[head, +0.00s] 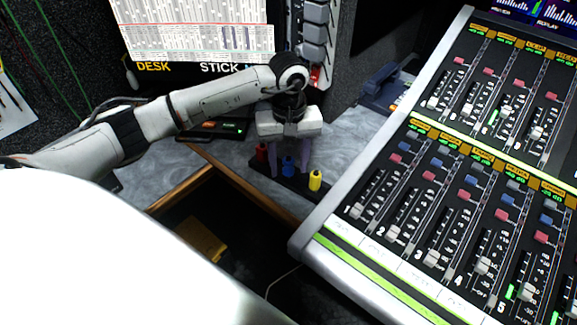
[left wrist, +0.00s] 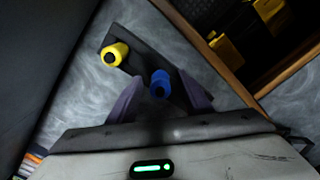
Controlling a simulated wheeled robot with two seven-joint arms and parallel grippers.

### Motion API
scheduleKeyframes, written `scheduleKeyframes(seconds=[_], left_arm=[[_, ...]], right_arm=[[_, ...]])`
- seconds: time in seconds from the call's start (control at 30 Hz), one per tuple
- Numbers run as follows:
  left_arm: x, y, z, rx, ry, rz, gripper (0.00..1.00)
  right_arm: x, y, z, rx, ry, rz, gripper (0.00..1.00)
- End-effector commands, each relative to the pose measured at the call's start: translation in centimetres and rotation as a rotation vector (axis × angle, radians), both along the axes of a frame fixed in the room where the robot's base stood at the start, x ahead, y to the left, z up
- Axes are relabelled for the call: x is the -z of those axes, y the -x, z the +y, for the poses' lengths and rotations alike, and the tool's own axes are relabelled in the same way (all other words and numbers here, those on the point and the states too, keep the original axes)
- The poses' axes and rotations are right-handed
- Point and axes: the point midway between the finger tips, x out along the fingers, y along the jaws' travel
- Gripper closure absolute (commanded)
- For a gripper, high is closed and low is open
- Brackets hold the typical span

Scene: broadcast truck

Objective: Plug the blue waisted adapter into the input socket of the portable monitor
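The blue adapter (head: 288,166) stands upright on a narrow black holder (head: 267,179) between a red adapter (head: 262,152) and a yellow adapter (head: 315,181). My left gripper (head: 289,173) points down over it, with its purple fingers apart on either side of the blue adapter. In the left wrist view the blue adapter (left wrist: 160,84) shows between the open fingers (left wrist: 160,78), with gaps on both sides. The yellow adapter (left wrist: 115,54) stands beside them; the red one is not clear there. I cannot make out the portable monitor or its input socket. My right gripper is not in view.
A fader console (head: 430,200) stands close on the right. A wood-edged recess (head: 170,199) holding a yellow object (head: 203,240) opens in front of the holder. The marbled desktop (head: 350,130) is clear behind the holder.

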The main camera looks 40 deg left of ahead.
Motion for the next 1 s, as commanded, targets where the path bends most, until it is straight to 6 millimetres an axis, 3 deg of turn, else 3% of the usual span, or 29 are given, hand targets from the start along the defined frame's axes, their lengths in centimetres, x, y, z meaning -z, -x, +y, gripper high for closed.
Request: scheduleKeyframes(seconds=[0.03, 0.3, 0.63, 1.0], left_arm=[[0.2, 0.1, 0.0, 0.000, -0.001, 0.002, 0.56], [0.2, 0.1, 0.0, 0.000, 0.000, 0.003, 0.99], [-0.7, 0.0, -0.1, 0.000, 0.001, 0.001, 0.99], [-7.8, 0.0, 0.0, 0.000, 0.001, -0.002, 0.99]], right_arm=[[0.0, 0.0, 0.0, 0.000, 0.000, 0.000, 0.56], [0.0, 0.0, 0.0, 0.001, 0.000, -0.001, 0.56], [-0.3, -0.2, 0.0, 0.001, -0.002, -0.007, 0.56], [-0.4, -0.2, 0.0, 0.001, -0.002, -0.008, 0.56]])
